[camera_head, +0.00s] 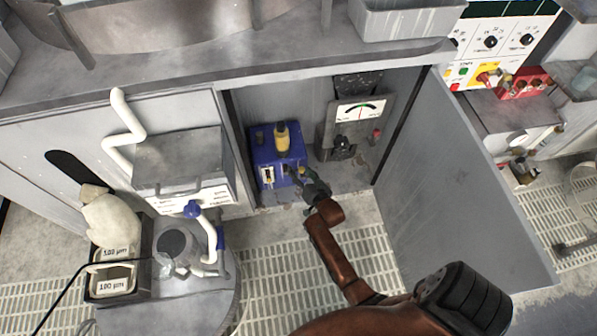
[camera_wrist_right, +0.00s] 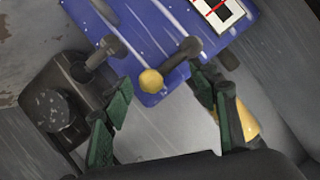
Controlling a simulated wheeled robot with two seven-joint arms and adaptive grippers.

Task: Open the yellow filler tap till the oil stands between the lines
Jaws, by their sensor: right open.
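A blue oil unit (camera_head: 262,150) stands inside the open cabinet, with a yellow-topped bottle (camera_head: 282,138) on it. In the right wrist view the blue unit (camera_wrist_right: 145,30) fills the top. A round yellow knob (camera_wrist_right: 151,81) ends a dark stem on its face; it looks like the filler tap. A white gauge plate with a red line (camera_wrist_right: 220,12) is partly cut off; I cannot read an oil level. My right gripper (camera_head: 309,187) is at the unit's front. In the wrist view its green-padded fingers (camera_wrist_right: 163,100) are apart, with the knob between and just beyond the tips, apparently untouched.
A grey dial box (camera_head: 361,108) stands right of the unit. The open cabinet door (camera_head: 465,190) borders my arm on the right. At left are a white pipe with a blue knob (camera_head: 193,209) and a round stand (camera_head: 222,305). Grated floor lies in front.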

